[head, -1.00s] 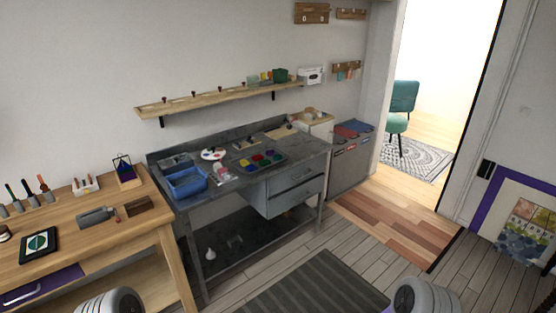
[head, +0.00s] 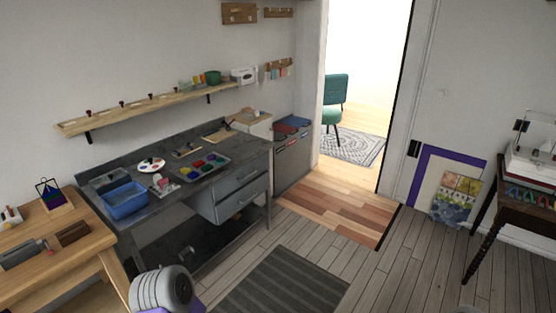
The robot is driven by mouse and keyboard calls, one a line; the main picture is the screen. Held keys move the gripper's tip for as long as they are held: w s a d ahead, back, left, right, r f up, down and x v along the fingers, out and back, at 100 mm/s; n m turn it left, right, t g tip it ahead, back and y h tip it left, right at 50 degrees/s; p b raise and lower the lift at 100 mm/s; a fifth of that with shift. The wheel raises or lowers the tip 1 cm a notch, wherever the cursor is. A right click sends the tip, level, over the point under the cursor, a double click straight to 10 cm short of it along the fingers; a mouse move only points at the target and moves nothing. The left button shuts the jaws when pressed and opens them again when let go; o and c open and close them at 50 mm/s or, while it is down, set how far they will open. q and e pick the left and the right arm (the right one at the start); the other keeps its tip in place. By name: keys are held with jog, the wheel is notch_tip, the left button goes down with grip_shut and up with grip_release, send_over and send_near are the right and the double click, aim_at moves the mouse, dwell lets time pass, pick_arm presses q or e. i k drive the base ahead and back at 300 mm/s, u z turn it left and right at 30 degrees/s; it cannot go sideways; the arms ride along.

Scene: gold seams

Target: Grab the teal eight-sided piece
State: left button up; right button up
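I cannot make out a teal eight-sided piece for certain. Several small coloured pieces (head: 527,196), some teal and some red, lie on the dark wooden table (head: 485,203) at the right edge of the head view. They are too small for me to tell their shapes. Neither of my grippers is in view.
A grey metal workbench (head: 235,152) with a blue basin (head: 124,200) and a paint tray (head: 201,167) stands at the left. A wooden bench (head: 85,251) is at far left. A striped rug (head: 281,285) and bare plank floor lie ahead. A doorway opens at the back.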

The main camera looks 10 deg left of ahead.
aim_at(219, 161)
jog(key=z, duration=0.3)
jog(key=i, duration=3.4)
jog(key=u, duration=3.05)
